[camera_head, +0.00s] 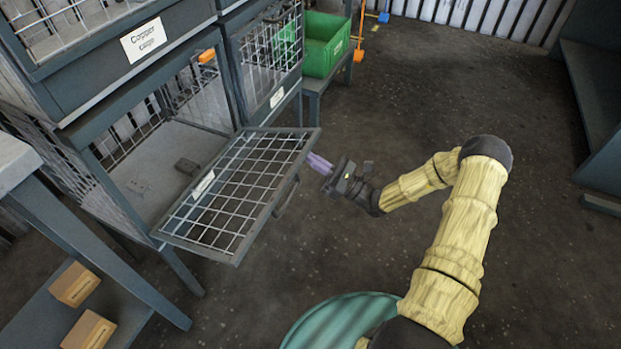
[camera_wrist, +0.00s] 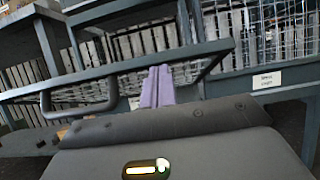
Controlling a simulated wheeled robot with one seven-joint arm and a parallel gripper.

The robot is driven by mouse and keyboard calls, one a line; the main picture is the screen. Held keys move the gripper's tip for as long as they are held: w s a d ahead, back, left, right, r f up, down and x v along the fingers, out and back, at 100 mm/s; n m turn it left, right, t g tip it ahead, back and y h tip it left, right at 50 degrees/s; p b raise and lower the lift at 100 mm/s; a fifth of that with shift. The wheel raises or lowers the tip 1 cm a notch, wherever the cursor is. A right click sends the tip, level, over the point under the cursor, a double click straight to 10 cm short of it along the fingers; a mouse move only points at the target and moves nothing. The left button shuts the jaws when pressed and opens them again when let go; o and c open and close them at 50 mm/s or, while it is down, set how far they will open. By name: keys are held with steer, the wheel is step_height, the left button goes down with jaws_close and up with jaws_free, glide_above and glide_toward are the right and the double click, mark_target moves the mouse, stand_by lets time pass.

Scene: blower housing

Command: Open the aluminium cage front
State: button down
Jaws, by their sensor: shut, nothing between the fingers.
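A mesh cage front (camera_head: 235,195) on the lower cage hangs folded down and out from the cage's bottom edge, leaving the cage opening uncovered. Its label (camera_head: 203,184) is too small to read. Its bar handle (camera_head: 287,196) is on the outer edge, and a handle (camera_wrist: 80,108) also shows at left in the wrist view. My gripper (camera_head: 318,163), with purple fingers, is just right of the front's outer far corner, apart from the handle. In the wrist view the fingers (camera_wrist: 158,86) are together and empty, in front of a grey frame bar.
A cage labelled Copper cage (camera_head: 143,40) sits above. Another mesh cage (camera_head: 270,60) and a green bin (camera_head: 325,45) stand behind. A bench with wooden blocks (camera_head: 76,284) is at left.

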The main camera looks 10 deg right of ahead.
steer(key=shift+f, duration=0.1)
stand_by(0.3)
steer(key=a+f+p+v, duration=0.1)
steer(key=f+v, duration=0.1)
steer(key=v, duration=1)
steer(key=shift+d+f, duration=0.25)
steer(key=shift+f, duration=0.2)
steer(key=shift+w, duration=0.1)
